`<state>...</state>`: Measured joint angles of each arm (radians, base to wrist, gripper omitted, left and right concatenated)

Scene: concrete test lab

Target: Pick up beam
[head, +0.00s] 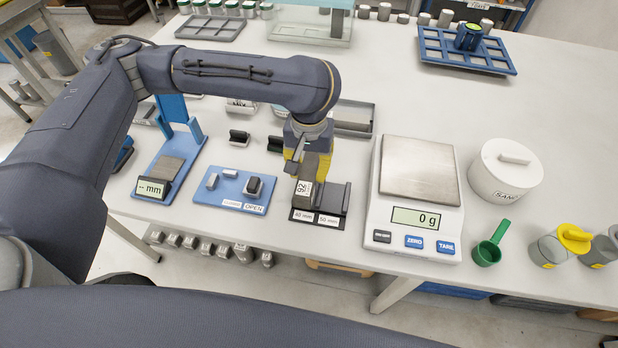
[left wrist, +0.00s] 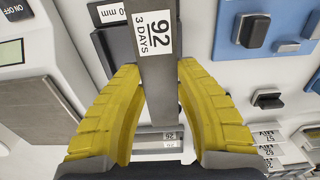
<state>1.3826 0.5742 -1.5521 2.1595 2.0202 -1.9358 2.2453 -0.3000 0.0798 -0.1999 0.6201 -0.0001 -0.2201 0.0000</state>
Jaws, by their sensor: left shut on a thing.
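A grey beam (head: 316,165) with a white "92" label is in my left gripper (head: 308,152), at the dark two-slot rack (head: 334,205) marked "40 mm" and "50 mm". In the left wrist view the beam (left wrist: 158,88) runs between the yellow fingers of my left gripper (left wrist: 158,75), and its label reads "92, 3 DAYS". The gripper is shut on the beam. The beam is over the rack's left, 40 mm side; I cannot tell whether it still touches the rack. My right gripper is not in view.
A scale (head: 417,180) reading 0 g stands right of the rack. A blue panel (head: 233,191) with an OPEN label and a blue measuring stand (head: 170,165) are to the left. A white lidded pot (head: 505,172) and green scoop (head: 490,246) are far right.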

